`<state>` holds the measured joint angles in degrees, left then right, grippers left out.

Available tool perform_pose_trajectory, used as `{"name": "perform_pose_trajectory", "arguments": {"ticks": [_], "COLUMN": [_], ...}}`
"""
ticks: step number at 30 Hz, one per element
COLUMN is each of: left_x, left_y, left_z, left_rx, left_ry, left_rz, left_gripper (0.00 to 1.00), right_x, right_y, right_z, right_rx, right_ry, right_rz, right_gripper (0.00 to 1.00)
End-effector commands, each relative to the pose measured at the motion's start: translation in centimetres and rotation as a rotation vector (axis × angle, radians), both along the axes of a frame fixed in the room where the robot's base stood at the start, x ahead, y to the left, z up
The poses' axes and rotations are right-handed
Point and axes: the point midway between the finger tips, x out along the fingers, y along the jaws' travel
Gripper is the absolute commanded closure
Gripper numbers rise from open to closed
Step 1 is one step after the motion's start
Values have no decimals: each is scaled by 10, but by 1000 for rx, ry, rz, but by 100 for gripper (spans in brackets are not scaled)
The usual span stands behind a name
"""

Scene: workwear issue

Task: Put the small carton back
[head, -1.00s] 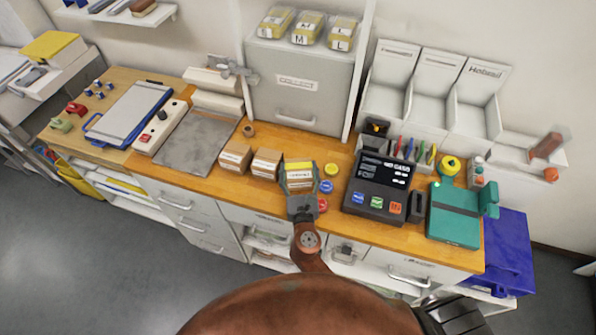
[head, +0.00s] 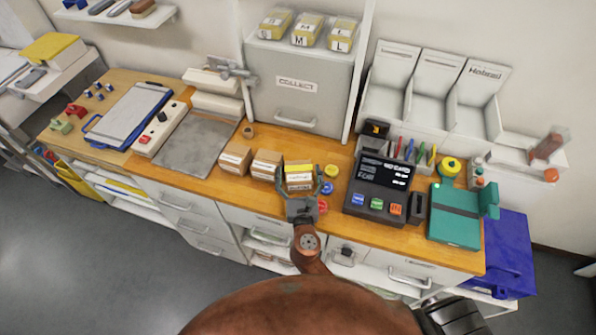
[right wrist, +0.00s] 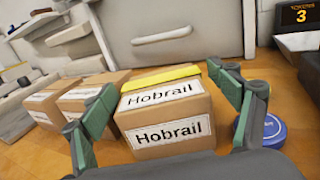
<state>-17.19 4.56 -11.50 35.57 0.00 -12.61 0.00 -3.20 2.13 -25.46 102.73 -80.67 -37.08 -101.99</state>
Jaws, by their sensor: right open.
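The small carton (head: 299,168) is brown with a yellow strip on top, and it stands upright on the wooden counter. In the right wrist view the carton (right wrist: 165,112) shows "Hobrail" labels on its top and front. My right gripper (head: 300,187) is open, with one finger on each side of the carton. In the right wrist view there is a gap between the right finger and the carton; the left finger is close to its left side, and I cannot tell whether it touches. My left gripper is not in view.
Two similar cartons (head: 266,164) (head: 235,158) stand just left of it. A blue lid (head: 326,188), a yellow lid (head: 331,170) and a red lid (head: 322,205) lie close on its right. A dark terminal (head: 380,185) is further right. A grey drawer cabinet (head: 298,85) stands behind.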

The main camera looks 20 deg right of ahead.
Motion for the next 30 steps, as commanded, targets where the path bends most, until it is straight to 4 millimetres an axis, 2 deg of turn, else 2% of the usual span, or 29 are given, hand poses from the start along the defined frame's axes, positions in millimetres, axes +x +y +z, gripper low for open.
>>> {"name": "perform_pose_trajectory", "arguments": {"ticks": [5, 12, 18, 24, 30], "left_x": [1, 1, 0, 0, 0], "left_y": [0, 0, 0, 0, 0], "left_z": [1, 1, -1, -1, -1], "left_rx": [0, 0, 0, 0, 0], "left_ry": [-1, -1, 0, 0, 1], "left_rz": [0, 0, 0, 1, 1], "left_gripper": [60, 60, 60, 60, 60], "right_x": [-15, -65, -99, -116, -118], "right_y": [3, 13, 21, 25, 25], "right_z": [1, 1, 1, 3, 3], "right_rx": [0, 3, 1, 1, 1], "right_ry": [2, 3, 1, 0, -1], "right_rz": [0, 0, 0, 1, 0], "right_gripper": [18, 18, 18, 18, 18]}}
